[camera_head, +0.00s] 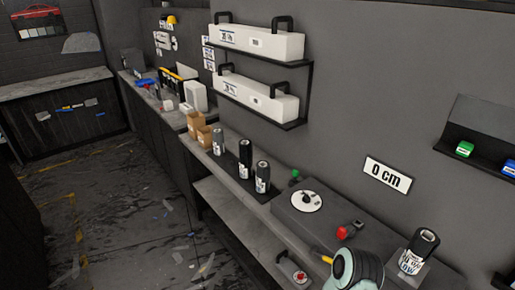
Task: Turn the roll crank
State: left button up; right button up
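Which part is the roll crank I cannot tell for certain. A white disc with a small dark centre (306,201) lies on the grey roll unit (325,222) against the wall. A red and black knob-like part (349,230) sits on the same unit to its right. Lower down, a white round part with a red piece (293,271) shows near the bottom edge. A rounded dark and pale-green link of my arm enters at the bottom, right of centre. No gripper fingers are visible, and the link hides part of the bench.
A dark labelled canister (418,252) stands to the right. Several similar canisters and brown boxes (199,128) stand to the left. White cases (258,42) sit on wall shelves. The floor at left is open, with scraps.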

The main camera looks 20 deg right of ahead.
aim_at(347, 230)
jog(key=z, duration=1.45)
jog(key=i+j, duration=0.1)
jog(key=j, duration=0.15)
jog(key=u, duration=0.05)
